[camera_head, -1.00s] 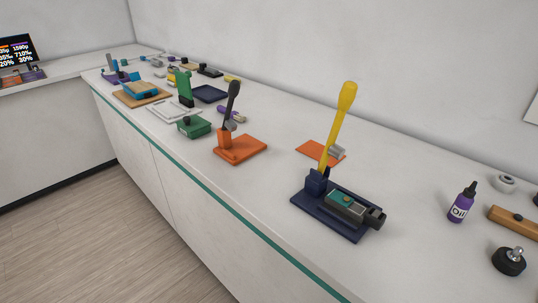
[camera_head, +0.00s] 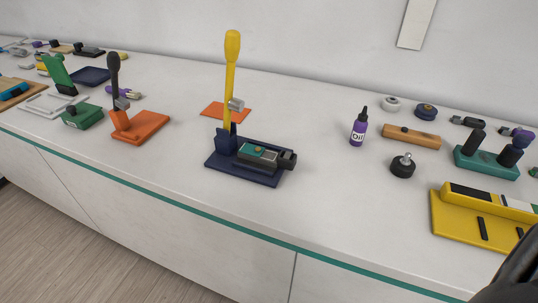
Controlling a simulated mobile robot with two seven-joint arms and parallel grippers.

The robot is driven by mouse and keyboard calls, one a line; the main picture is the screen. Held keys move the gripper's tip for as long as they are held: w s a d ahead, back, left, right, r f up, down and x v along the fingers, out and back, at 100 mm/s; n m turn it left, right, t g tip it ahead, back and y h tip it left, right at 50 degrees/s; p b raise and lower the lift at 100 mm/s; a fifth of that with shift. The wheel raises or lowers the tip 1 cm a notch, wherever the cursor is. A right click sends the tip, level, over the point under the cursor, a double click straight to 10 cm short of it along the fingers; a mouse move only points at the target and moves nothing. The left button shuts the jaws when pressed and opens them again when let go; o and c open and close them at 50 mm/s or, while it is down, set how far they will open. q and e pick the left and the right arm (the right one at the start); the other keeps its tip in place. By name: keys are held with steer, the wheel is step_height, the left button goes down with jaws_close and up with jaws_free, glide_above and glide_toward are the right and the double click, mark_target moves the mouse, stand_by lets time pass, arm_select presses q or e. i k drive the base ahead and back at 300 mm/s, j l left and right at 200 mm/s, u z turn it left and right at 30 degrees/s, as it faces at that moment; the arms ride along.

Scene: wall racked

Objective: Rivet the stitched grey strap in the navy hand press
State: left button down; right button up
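The navy hand press (camera_head: 217,163) stands on the white counter near the middle. Its long yellow lever (camera_head: 231,80) points almost straight up, and a grey metal block (camera_head: 236,105) sits beside the lever. A dark grey holder (camera_head: 269,156) lies on the press base, with a teal piece (camera_head: 252,151) and a small gold-brown spot on top. I cannot clearly make out a stitched grey strap at this size. Neither gripper's fingers show. A black shape, perhaps part of my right arm, enters at the lower right corner.
An orange press (camera_head: 148,125) with a black lever and a green box (camera_head: 82,116) stand to the left. A purple oil bottle (camera_head: 358,129), black round pot (camera_head: 403,166), wooden block (camera_head: 411,136), teal stand (camera_head: 487,162) and yellow fixture (camera_head: 462,222) stand right. Bare counter lies in front of the press.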

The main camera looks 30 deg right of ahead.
mark_target(232, 41)
steer(key=i+j+z, duration=0.1)
steer(key=j+z, duration=0.45)
steer(key=z, duration=0.2)
steer(key=j+z, duration=0.4)
